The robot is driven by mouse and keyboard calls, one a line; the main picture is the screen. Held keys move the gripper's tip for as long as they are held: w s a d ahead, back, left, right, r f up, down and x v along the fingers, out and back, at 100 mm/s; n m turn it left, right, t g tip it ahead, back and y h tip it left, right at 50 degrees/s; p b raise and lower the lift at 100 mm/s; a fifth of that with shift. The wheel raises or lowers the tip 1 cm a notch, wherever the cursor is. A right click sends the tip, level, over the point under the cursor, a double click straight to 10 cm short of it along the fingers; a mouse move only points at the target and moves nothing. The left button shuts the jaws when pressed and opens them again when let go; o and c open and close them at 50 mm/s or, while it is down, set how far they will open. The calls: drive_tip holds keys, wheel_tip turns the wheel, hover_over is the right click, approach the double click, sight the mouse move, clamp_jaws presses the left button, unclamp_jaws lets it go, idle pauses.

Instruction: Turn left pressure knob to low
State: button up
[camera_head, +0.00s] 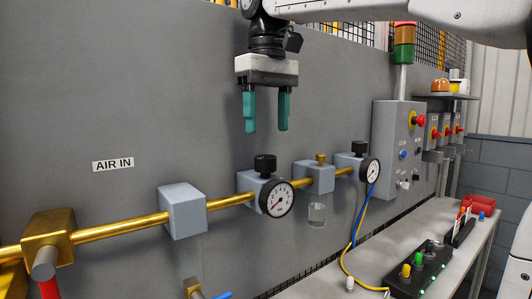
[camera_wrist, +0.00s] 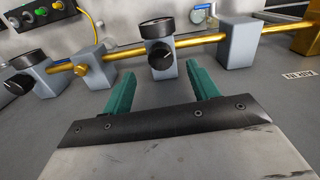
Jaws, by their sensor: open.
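The left pressure knob (camera_head: 265,164) is black and sits on top of a grey block on the brass pipe, with a round white-faced gauge (camera_head: 277,198) in front. My gripper (camera_head: 268,128) is open and empty, fingers pointing down, above this knob and apart from it. In the wrist view, which looks upside down, the knob (camera_wrist: 160,54) shows beyond and between the green fingertips (camera_wrist: 160,72). The gauge needle is too small to read surely. A second black knob (camera_head: 359,147) with its own gauge (camera_head: 370,172) stands farther right.
A brass pipe (camera_head: 120,230) runs along the grey wall panel through grey blocks. A small brass fitting (camera_head: 321,158) with a clear bowl (camera_head: 317,213) sits between the two regulators. A control box (camera_head: 397,150) and a bench with a button box (camera_head: 418,268) stand at right.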

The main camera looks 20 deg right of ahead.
sight(266, 156)
drive_tip(key=shift+w+r, duration=0.3)
drive_tip(key=shift+w, duration=0.05)
wheel_tip(266, 156, down, 8)
drive_tip(key=shift+r, duration=0.25)
drive_tip(key=shift+c, duration=0.2)
drive_tip(key=c, duration=0.9)
